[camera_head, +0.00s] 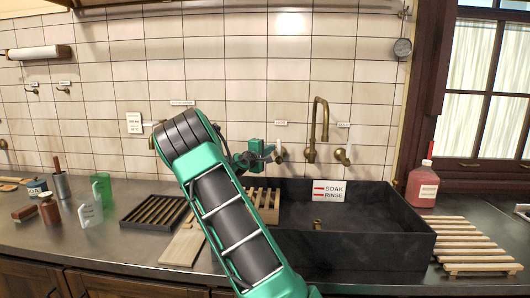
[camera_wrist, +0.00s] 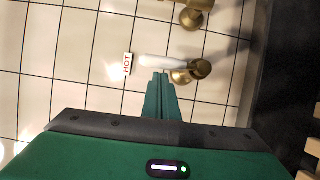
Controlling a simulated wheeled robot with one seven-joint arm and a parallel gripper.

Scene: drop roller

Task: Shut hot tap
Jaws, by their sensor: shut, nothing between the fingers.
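The hot tap (camera_head: 280,154) is a brass wall tap with a white lever, left of the tall spout. In the wrist view its brass body (camera_wrist: 199,69) shows with the white lever (camera_wrist: 163,62) reaching towards the HOT label (camera_wrist: 127,64). My gripper (camera_head: 267,152) is right beside the tap's left side in the head view. In the wrist view my gripper's fingertips (camera_wrist: 160,78) are together and empty, just below the lever. Whether they touch it I cannot tell. My gripper partly hides the tap in the head view.
The brass spout (camera_head: 318,130) and another tap (camera_head: 343,155) stand to the right on the tiled wall. Below is a dark sink (camera_head: 385,225) with a SOAK/RINSE sign (camera_head: 329,191). A red bottle (camera_head: 423,185) and slatted rack (camera_head: 468,240) are on the right.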

